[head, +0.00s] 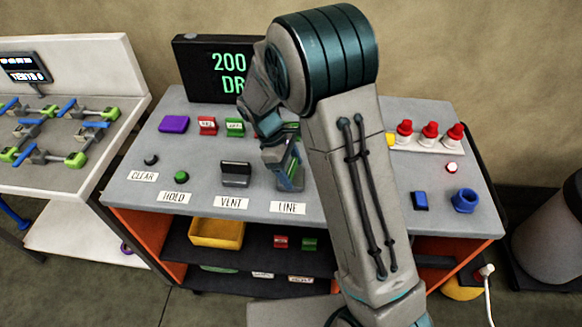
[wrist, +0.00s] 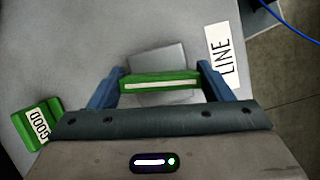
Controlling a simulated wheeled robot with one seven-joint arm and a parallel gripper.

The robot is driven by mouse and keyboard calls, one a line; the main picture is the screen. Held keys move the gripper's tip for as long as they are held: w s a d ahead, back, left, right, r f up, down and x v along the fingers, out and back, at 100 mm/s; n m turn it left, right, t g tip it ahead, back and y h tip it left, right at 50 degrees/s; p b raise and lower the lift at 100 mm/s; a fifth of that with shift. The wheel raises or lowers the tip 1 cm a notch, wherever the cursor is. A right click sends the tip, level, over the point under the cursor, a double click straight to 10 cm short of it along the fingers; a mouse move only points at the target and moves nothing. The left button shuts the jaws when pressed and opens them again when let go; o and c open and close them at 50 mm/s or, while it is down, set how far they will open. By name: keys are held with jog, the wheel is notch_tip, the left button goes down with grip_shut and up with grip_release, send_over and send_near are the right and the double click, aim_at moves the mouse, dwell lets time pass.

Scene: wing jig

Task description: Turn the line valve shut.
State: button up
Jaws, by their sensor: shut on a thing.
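The line valve shows in the wrist view as a green handle bar (wrist: 160,80) with a white stripe, over a grey square base (wrist: 157,54). The LINE label (wrist: 224,57) lies to its right; the label also shows in the head view (head: 288,208). My gripper (wrist: 158,88) is shut on the green handle, with one blue finger at each end of the bar. In the head view my gripper (head: 290,178) is low over the bench just behind the LINE label, and my arm hides most of the valve.
The vent valve (head: 235,173) stands left of my gripper. A green GOOD block (wrist: 37,122) lies nearby, with a red block (head: 207,125) and purple block (head: 173,124) beyond it. A display (head: 215,70) reads "200 DR", partly hidden. Red-capped switches (head: 429,131) stand right.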

jog(key=m+g+y, duration=0.1)
jog(key=m, duration=0.3)
jog(key=shift+m, duration=0.3)
jog(key=m+g+y, duration=0.1)
jog(key=m, duration=0.2)
jog(key=shift+m+b, duration=0.3)
jog(key=shift+m, duration=0.1)
jog(key=m+y, duration=0.1)
jog(key=m, duration=0.3)
jog(key=shift+g+y, duration=0.3)
jog(key=shift+y, duration=0.1)
jog(key=shift+m+y+b, duration=0.4)
jog(key=shift+m+y, duration=0.2)
jog(key=shift+m, duration=1)
jog(key=o, duration=1)
jog(key=shift+r, duration=0.1)
jog(key=b+v, duration=0.1)
jog(key=v, duration=1.2)
jog(key=shift+w+d+r, duration=0.1)
jog(key=shift+w+r, duration=0.05)
jog(key=shift+r, duration=0.2)
